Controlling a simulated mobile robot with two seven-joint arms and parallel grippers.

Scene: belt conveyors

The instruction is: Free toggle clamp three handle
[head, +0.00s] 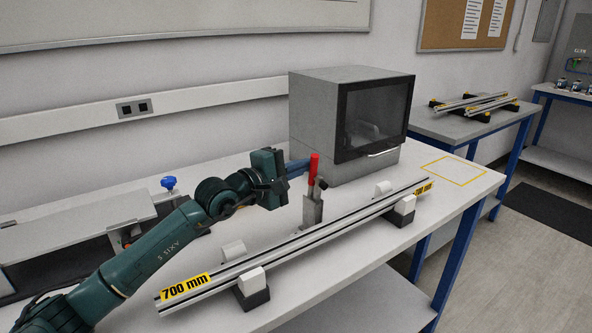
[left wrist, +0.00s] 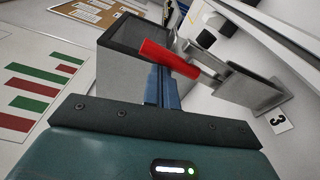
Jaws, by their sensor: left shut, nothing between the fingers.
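The toggle clamp (head: 312,211) is a grey metal block with a red handle (head: 314,168) that stands about upright, beside the long aluminium rail. In the left wrist view the red handle (left wrist: 167,58) lies across the picture just beyond my fingers, and the grey clamp body (left wrist: 250,90) is at right beside a label "3" (left wrist: 281,121). My left gripper (head: 303,167) has its blue fingers shut and empty, pointing at the handle from the left. I cannot tell whether they touch it. My right gripper is out of view.
The rail (head: 300,243), marked "700 mm", rests on black-and-white supports (head: 252,290) along the table front. A grey box with a dark window (head: 375,120) stands behind the clamp. A blue knob (head: 168,182) is at left. Yellow-outlined table space (head: 455,170) at right is empty.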

